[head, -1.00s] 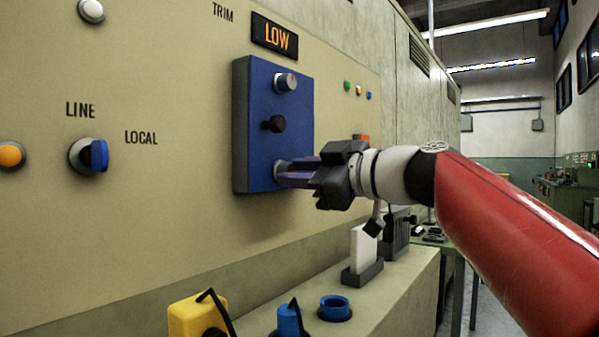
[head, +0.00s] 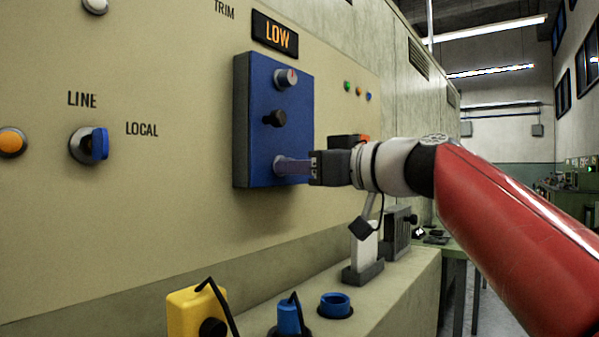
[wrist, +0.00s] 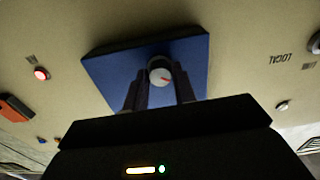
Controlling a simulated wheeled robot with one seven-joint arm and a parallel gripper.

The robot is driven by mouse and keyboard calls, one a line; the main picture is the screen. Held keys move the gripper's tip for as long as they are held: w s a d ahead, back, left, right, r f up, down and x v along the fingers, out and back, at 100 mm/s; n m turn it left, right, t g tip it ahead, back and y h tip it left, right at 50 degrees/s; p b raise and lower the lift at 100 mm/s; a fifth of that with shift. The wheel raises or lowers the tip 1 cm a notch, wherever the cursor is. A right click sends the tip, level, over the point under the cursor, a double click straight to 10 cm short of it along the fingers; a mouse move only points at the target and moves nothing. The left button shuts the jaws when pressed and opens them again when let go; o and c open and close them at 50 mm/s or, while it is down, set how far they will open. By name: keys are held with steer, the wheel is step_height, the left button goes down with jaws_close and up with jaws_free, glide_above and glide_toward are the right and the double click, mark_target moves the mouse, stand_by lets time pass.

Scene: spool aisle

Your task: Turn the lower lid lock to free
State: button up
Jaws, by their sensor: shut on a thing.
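The blue lid (head: 290,105) is a box on the beige panel, with a silver lock with a red mark (head: 286,78) at its top and a black knob (head: 274,118) in its middle. The lower lid lock (head: 279,165) is largely hidden by my fingers in the head view. My gripper (head: 296,166) reaches in from the right and is shut on it. In the wrist view, which is turned upside down, the lock's round silver face with a red mark (wrist: 160,73) shows between my two fingers (wrist: 160,92).
A LOW display (head: 275,35) sits above the lid. A LINE/LOCAL switch (head: 93,145) and an orange button (head: 11,141) are to the left. On the ledge below stand a yellow block (head: 190,311), blue parts (head: 335,306) and a white plate in a stand (head: 363,254).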

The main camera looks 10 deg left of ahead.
steer(key=m+p, duration=0.1)
steer(key=m, duration=1)
steer(key=shift+m, duration=0.4)
stand_by(0.3)
steer(key=o, duration=1)
steer(key=b+v, duration=0.1)
steer(key=v, duration=0.6)
steer(key=shift+s+d+b, duration=0.15)
steer(key=shift+d+b, duration=0.2)
steer(key=shift+b, duration=0.05)
steer(key=shift+f, duration=0.1)
